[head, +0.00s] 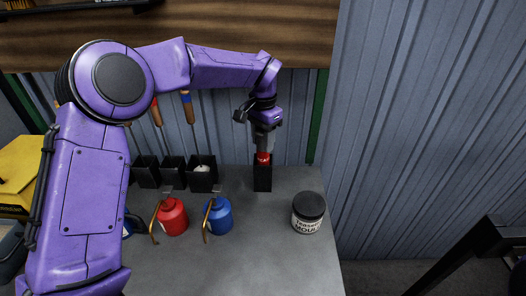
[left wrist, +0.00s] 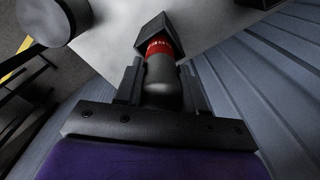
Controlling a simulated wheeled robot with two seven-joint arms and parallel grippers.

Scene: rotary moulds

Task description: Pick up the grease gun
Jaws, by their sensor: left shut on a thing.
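The grease gun, with a red band (head: 263,158) and a grey body, stands upright in a narrow black holder (head: 262,179) at the back right of the grey bench. My left gripper (head: 264,139) reaches down from above and is shut on its upper part. In the left wrist view the grey body of the grease gun (left wrist: 162,78) sits between the two fingers of my left gripper (left wrist: 161,88). Its red end points into the black holder (left wrist: 151,32), which hides its lower part. My right gripper does not show.
A red oil can (head: 173,218) and a blue oil can (head: 219,217) stand on the bench (head: 262,262). A dark-lidded jar (head: 308,213) stands to the right. The bench front is clear.

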